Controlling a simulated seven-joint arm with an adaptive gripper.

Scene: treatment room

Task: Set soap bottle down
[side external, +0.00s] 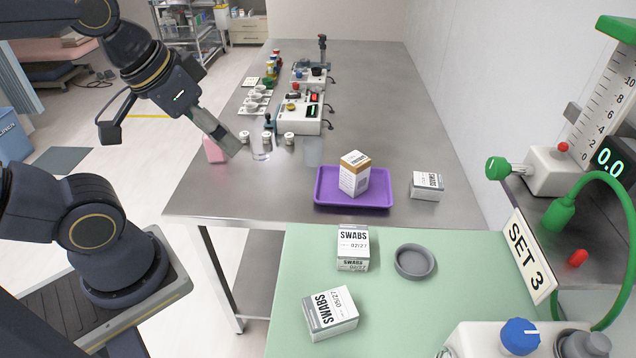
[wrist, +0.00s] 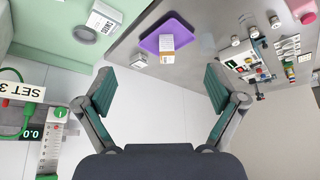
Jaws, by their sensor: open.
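A pink object (side external: 213,150), which may be the soap bottle, stands at the left edge of the steel table, partly hidden behind my gripper (side external: 231,147). It also shows at the right edge of the wrist view (wrist: 304,58), well outside the fingers. My gripper (wrist: 158,88) is open, with nothing between its two fingers. In the side view it hangs tilted over the table's left edge, in front of the pink object; I cannot tell whether they touch.
A purple tray (side external: 327,200) holds an orange-and-white box (side external: 355,174). A swab box (side external: 427,186) stands right of it. A clear container (side external: 313,151) and small jars stand behind. Two swab boxes and a grey dish (side external: 416,261) lie on the green surface (side external: 300,255).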

